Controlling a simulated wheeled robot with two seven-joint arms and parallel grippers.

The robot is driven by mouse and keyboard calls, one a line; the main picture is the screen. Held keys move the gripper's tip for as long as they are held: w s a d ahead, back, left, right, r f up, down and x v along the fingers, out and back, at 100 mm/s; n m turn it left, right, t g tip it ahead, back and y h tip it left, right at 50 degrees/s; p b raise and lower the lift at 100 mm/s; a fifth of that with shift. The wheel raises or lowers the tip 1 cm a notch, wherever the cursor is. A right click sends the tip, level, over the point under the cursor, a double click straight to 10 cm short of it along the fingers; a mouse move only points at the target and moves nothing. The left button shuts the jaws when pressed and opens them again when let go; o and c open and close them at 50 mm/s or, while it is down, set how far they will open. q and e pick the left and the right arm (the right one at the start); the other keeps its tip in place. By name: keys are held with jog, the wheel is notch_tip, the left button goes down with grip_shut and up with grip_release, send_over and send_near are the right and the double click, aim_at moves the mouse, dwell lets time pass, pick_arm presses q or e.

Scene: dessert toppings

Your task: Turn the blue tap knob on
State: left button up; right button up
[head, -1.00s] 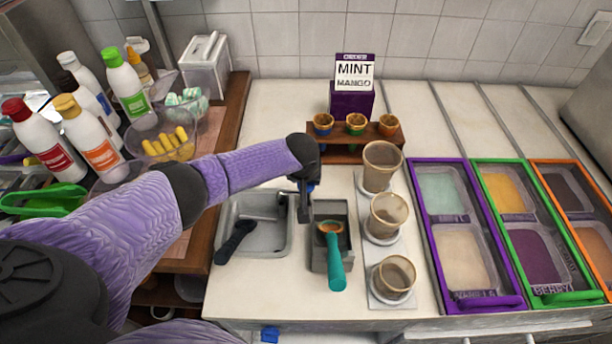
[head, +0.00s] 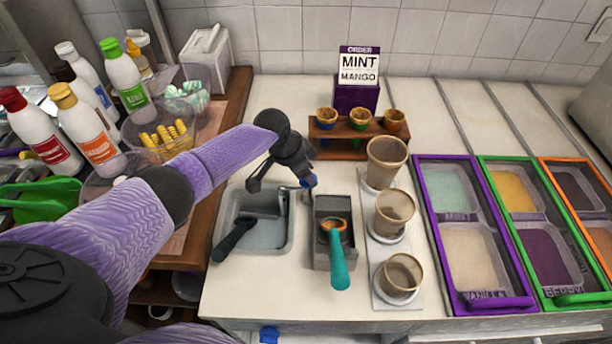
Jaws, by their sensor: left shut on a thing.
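The blue tap knob (head: 309,181) shows as a small blue patch at the back right corner of the small sink (head: 229,215). My left gripper (head: 306,179) reaches over the sink from the left, tilted, and is shut on the knob, hiding much of it. The metal tap (head: 291,196) beside the knob is partly covered by the gripper. The sink floor looks pale bluish; I cannot clearly make out a water stream. My right gripper is not in view.
A black-handled scoop (head: 235,239) lies in the sink. A teal-handled scoop (head: 338,262) rests in a grey holder (head: 322,232) to the right. Several cups and a wooden cone stand (head: 345,152) are close by. Bottles crowd the left.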

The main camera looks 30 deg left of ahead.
pick_arm(q)
jog(key=m+b, duration=0.2)
jog(key=m+g+h+b, duration=0.1)
jog(key=m+b, duration=0.1)
jog(key=shift+w+a+f+m, duration=0.1)
jog(key=shift+w+f+m, duration=0.05)
jog(key=shift+m, duration=0.15)
jog(key=shift+m+g+h+b, duration=0.3)
jog(key=shift+m+b, duration=0.2)
jog(key=shift+m, duration=0.2)
jog(key=o, duration=1.3)
jog(key=shift+r, duration=0.25)
